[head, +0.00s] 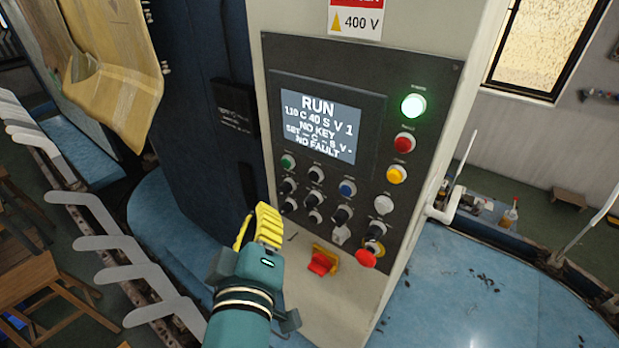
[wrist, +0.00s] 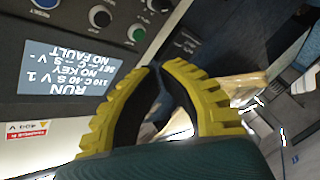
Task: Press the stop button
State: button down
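A dark control panel (head: 385,95) on a pale machine cabinet carries a lit screen (head: 318,118) reading RUN and NO FAULT. Red controls are a round one (head: 404,142) at the upper right, a mushroom-shaped one (head: 366,258) at the lower right, and a red control on a yellow base (head: 321,262) below the panel. Their labels are too small to read, so I cannot tell which is stop. My gripper (head: 262,222) is left of the panel's lower part, its yellow fingers together and empty. In the wrist view its fingertips (wrist: 157,68) meet near a green button (wrist: 137,35).
A lit green lamp (head: 413,105), a yellow button (head: 396,174), a blue button (head: 347,188) and several black knobs share the panel. Pale sock-board shapes (head: 95,242) line the left. A white bent rail (head: 450,205) sticks out right of the cabinet. A blue surface (head: 470,290) surrounds the cabinet.

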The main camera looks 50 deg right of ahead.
jog(key=p, duration=0.1)
send_near(301, 170)
jog(key=shift+w+a+x, duration=0.1)
jog(key=shift+w+x, duration=0.05)
jog(key=shift+x, duration=1)
jog(key=shift+w+a+x, duration=0.15)
jog(key=shift+x, duration=1)
jog(key=shift+d+p, duration=0.3)
jog(key=shift+d, duration=0.1)
jog(key=shift+d+f, duration=0.1)
jog(key=shift+d, duration=0.35)
jog(key=shift+a, duration=0.85)
jog(key=a, duration=0.5)
jog(key=shift+s+b, duration=0.1)
jog(key=shift+b, duration=0.25)
